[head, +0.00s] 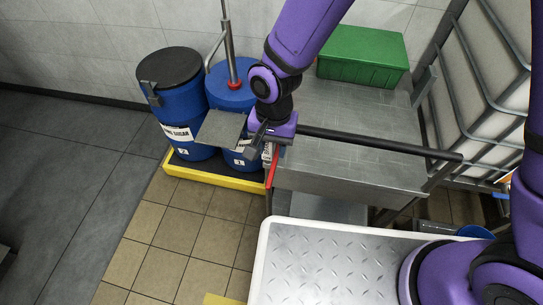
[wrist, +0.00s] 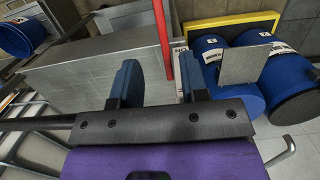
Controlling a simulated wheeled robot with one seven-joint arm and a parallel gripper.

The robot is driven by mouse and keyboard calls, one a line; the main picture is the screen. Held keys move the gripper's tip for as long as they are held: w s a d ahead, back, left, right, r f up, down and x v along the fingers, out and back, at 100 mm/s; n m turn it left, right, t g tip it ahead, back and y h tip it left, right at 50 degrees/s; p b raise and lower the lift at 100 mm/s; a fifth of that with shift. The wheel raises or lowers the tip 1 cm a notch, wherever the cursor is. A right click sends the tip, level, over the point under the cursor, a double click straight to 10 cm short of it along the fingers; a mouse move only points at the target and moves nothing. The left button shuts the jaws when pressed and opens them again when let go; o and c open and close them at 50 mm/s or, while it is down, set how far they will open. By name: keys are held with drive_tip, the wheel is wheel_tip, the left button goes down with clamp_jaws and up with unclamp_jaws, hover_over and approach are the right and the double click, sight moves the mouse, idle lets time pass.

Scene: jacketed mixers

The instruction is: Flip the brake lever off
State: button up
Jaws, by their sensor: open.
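The red brake lever (head: 272,167) stands up at the left end of the steel cart (head: 345,172) in the head view. In the wrist view the red lever (wrist: 162,40) runs down from the top edge, beside a grey post, toward the gap between my fingers. My gripper (wrist: 158,80) is open, with one blue finger on each side of that gap. In the head view the gripper (head: 268,148) is just above the lever, its fingertips mostly hidden. I cannot tell whether a finger touches the lever.
A dark bar (head: 380,142) runs across the cart. Blue drums (head: 182,105) stand on a yellow-edged pallet (head: 205,176) to the left. A grey plate (head: 220,130) shows in front of them. A green crate (head: 362,58) sits on the cart's far side. Tiled floor in front is clear.

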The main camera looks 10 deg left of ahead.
drive_tip(key=shift+w+r, duration=0.1)
drive_tip(key=shift+r, duration=0.7)
drive_tip(key=w+d+r+t, duration=0.2)
drive_tip(key=w+d+r, duration=0.1)
drive_tip(key=d+r, duration=0.55)
drive_tip(key=w+d+r+t, duration=0.1)
drive_tip(key=w+d+r, duration=0.3)
drive_tip(key=d+r, duration=0.5)
drive_tip(key=s+d+r+t, duration=0.1)
drive_tip(key=s+d+r, duration=0.6)
drive_tip(key=d, duration=0.2)
drive_tip(key=s+d+r+t, duration=0.2)
drive_tip(key=s+d+r, duration=0.4)
drive_tip(key=d, duration=0.3)
drive_tip(key=shift+s+d+r+n+t, duration=0.2)
drive_tip(key=shift+s+r+n+t, duration=0.15)
drive_tip(key=shift+r, duration=0.45)
